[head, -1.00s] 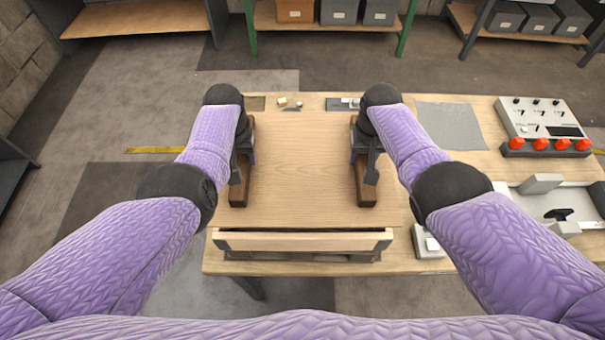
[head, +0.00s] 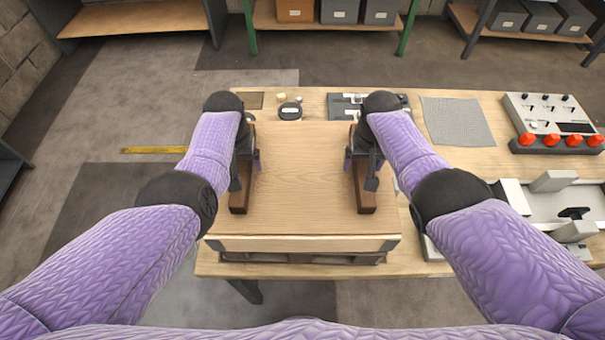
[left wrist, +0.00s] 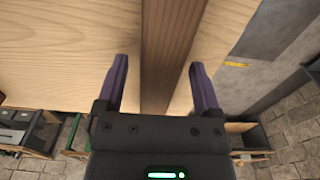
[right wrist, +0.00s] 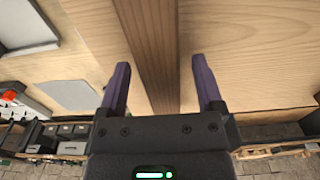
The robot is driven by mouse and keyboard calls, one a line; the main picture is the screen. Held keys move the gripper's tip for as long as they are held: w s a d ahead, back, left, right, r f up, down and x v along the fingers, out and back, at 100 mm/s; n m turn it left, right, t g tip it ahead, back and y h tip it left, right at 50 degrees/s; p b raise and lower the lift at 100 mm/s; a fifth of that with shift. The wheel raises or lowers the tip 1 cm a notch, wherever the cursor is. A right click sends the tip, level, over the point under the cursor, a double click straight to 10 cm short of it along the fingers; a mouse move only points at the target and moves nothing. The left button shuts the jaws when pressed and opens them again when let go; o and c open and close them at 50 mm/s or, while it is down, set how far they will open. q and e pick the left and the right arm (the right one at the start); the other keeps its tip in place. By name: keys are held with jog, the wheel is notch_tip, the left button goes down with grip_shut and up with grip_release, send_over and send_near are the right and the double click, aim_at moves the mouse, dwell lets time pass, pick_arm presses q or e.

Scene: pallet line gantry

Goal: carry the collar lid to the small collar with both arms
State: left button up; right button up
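The collar lid (head: 300,180) is a flat light-wood panel with two dark wooden bars. It lies over the small collar (head: 300,244), whose front board and dark corner brackets show below the lid's near edge; the rest is hidden. I cannot tell whether the lid sits fully flush. My left gripper (head: 246,178) is open astride the left bar (head: 240,203). In the left wrist view, gaps show between its fingers (left wrist: 160,75) and the bar. My right gripper (head: 361,173) is open astride the right bar (head: 366,199). The right wrist view shows similar gaps beside its fingers (right wrist: 162,80).
The wooden bench (head: 215,262) carries a grey mat (head: 458,120), a control box with red knobs (head: 553,122) and a pale fixture (head: 540,205) on the right. A round black item (head: 290,110) lies behind the lid. Shelves stand beyond the bench.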

jog(key=shift+r, duration=0.3)
pick_arm(q)
notch_tip(320, 180, up, 12)
jog(key=shift+s, duration=0.15)
pick_arm(e)
notch_tip(320, 180, up, 11)
jog(key=shift+s+r, duration=0.15)
jog(key=shift+r, duration=0.05)
pick_arm(q)
jog(key=shift+f, duration=0.1)
